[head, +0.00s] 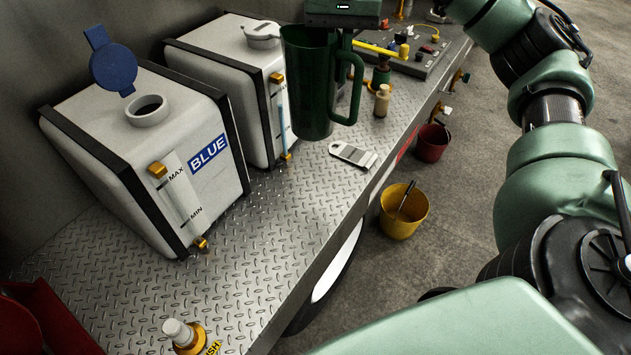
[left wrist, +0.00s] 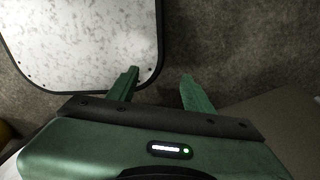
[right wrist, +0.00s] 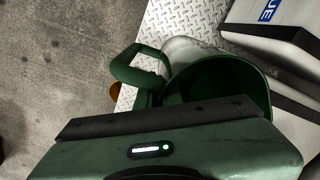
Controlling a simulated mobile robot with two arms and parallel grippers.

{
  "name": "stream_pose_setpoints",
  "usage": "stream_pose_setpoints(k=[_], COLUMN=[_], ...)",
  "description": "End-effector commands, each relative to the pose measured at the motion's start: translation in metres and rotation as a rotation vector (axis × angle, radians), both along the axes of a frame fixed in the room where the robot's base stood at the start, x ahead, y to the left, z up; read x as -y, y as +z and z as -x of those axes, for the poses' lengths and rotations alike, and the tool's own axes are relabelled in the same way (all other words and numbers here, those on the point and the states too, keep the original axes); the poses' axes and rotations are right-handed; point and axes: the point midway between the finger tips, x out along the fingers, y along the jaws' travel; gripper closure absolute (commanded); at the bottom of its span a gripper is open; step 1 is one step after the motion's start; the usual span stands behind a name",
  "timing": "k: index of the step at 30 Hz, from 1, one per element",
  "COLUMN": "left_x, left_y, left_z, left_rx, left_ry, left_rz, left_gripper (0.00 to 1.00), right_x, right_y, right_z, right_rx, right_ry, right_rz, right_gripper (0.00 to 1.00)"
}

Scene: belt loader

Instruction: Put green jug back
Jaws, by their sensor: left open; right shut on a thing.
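The green jug (head: 308,90) hangs upright in front of the second white tank, its handle on the right. My right gripper (head: 342,35) is above it and shut on it, at the rim and handle side. In the right wrist view the jug (right wrist: 222,85) shows its open mouth, with the handle to the left; the fingertips are mostly hidden. I cannot tell how far its base is above the metal deck (head: 285,215). My left gripper (left wrist: 158,90) is open and empty in the left wrist view. It is out of the head view.
The white BLUE tank (head: 160,170) has its blue cap (head: 112,65) open. A second white tank (head: 232,85) stands behind it. A grey scraper-like tool (head: 353,155) and a small bottle (head: 382,101) are near the jug. A yellow bucket (head: 403,212) is on the floor.

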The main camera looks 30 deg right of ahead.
Motion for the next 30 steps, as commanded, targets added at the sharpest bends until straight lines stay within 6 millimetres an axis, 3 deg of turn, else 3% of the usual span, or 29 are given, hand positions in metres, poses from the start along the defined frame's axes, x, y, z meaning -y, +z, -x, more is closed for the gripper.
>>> stream_pose_setpoints(k=[4,12,15,19,23,30], left_x=[-0.005,-0.036,-0.034,-0.023,-0.014,-0.015], left_y=[-0.008,-0.03,-0.036,-0.027,-0.025,-0.019], left_z=[-0.003,-0.006,-0.007,-0.007,-0.007,-0.007], left_rx=[0.004,0.009,0.011,0.01,0.01,0.009], left_ry=[0.0,0.003,0.004,0.008,0.007,0.003], left_rz=[-0.006,-0.042,-0.039,-0.027,-0.016,-0.017], left_gripper=[0.49,0.49,0.49,0.49,0.49,0.49], right_x=[0.007,0.006,0.005,0.006,0.006,0.006], right_y=[-0.015,-0.089,-0.114,-0.135,-0.151,-0.178], right_z=[0.0,0.001,0.001,0.001,0.0,0.001], right_rx=[-0.005,-0.007,-0.006,-0.005,-0.001,-0.005], right_ry=[-0.028,-0.026,-0.024,-0.026,-0.026,-0.026], right_rz=[0.0,0.0,-0.001,0.003,0.002,0.002], right_gripper=[1.0,1.0,1.0,1.0,1.0,1.0])
